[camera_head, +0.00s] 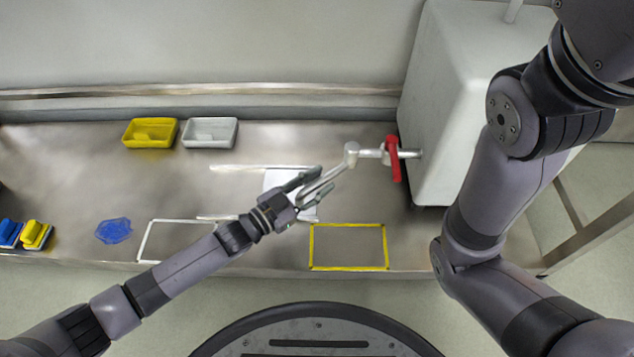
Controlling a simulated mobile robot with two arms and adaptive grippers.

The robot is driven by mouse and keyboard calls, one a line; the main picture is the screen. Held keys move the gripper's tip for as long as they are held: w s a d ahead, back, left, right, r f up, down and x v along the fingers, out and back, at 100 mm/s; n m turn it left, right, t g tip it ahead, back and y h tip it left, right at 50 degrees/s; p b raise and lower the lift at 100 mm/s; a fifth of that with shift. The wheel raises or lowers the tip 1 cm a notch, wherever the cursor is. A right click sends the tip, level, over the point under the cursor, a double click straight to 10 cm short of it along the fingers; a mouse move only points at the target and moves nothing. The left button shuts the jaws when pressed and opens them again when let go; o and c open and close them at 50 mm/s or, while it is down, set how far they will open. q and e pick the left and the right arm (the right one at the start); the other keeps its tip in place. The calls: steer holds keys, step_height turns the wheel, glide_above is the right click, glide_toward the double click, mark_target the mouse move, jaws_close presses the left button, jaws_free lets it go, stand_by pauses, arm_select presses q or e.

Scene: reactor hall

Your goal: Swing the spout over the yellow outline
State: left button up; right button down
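The spout (334,176) is a grey metal pipe that runs from a joint beside the red-handled valve (394,158) down and left over the bench. The yellow outline (349,226) is a flat rectangle on the bench near its front edge, empty inside, and lies below and right of the spout's end. My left gripper (324,178) reaches in from the lower left, with one finger on each side of the spout. The fingers look apart, and I see no clear contact with the pipe. The gripper hides the spout's outlet end. My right gripper is out of view.
A white tank (455,100) stands at the right. A white outline (180,240) and a blue patch (114,230) lie on the left of the bench. Yellow (150,146) and white (210,146) trays sit at the back. A white sheet (276,180) lies partly under my gripper.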

arm_select(q)
jaws_close()
stand_by(0.6)
